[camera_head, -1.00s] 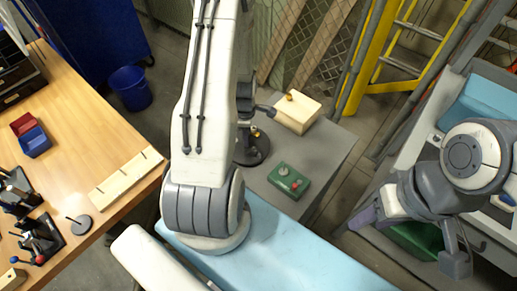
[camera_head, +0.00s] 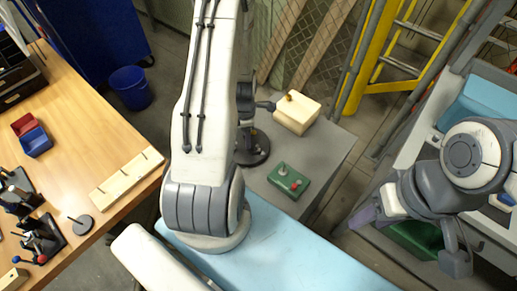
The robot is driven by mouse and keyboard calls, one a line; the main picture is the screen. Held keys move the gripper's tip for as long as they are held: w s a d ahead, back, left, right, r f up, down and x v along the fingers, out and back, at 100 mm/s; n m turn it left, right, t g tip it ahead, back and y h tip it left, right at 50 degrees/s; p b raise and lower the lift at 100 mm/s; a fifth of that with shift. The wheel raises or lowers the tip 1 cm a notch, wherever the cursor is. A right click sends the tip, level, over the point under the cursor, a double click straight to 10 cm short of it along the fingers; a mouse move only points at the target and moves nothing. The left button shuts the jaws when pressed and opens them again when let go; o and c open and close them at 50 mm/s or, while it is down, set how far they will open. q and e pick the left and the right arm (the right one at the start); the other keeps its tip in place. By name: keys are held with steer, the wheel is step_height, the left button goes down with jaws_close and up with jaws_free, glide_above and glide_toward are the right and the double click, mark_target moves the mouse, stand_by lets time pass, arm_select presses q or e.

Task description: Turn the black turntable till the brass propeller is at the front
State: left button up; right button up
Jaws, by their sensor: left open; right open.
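The black turntable (camera_head: 256,158) is on the grey bench, partly behind my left arm; only part of its round base shows. I cannot make out the brass propeller on it. My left gripper (camera_head: 258,105) is open above the turntable, largely hidden by its own arm; whether it touches anything there cannot be told. My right gripper (camera_head: 409,238) is open at the right, well away from the turntable, its fingers wide apart.
A cream block with a brass-coloured knob (camera_head: 297,115) stands behind and right of the turntable. A green box with buttons (camera_head: 288,182) is in front of it. A light blue surface (camera_head: 290,245) lies nearer. A wooden table (camera_head: 110,140) is left and a yellow ladder (camera_head: 362,65) behind.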

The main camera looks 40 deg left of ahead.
arm_select(q)
steer(key=shift+r+p, duration=3.45)
steer(key=shift+r, duration=0.95)
steer(key=r+n+p, duration=0.1)
steer(key=n+p, duration=0.1)
steer(key=shift+n, duration=0.3)
steer(key=shift+f, duration=0.3)
step_height(320, 180, down, 10)
steer(key=b, duration=0.7)
steer(key=shift+r+b, duration=0.2)
steer(key=shift+b, duration=0.15)
